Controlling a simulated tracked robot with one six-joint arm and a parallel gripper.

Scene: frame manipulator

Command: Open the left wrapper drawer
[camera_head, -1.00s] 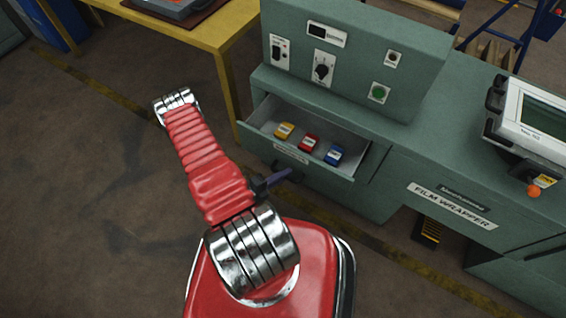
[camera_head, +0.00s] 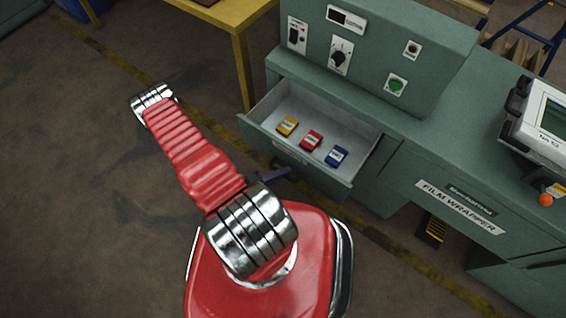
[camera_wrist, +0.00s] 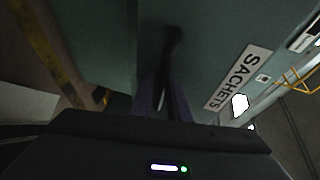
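The left wrapper drawer (camera_head: 345,188) is pulled out of the green film wrapper cabinet, with its pale interior showing. A yellow, a red and a blue packet lie inside it. My gripper (camera_head: 272,176) is low against the drawer front, mostly hidden behind my red arm. In the wrist view, the purple fingers of my gripper (camera_wrist: 163,105) are on either side of the dark drawer handle (camera_wrist: 168,45) and look closed on it; the exact contact is too dark to see. The SACHETS label (camera_wrist: 238,77) on the drawer front is right of the fingers.
The control panel (camera_head: 370,55) with a knob and green button stands above the drawer. A yellow table (camera_head: 215,30) is at the back left. A white device (camera_head: 540,125) sits on the cabinet at right. The floor left of my arm is clear.

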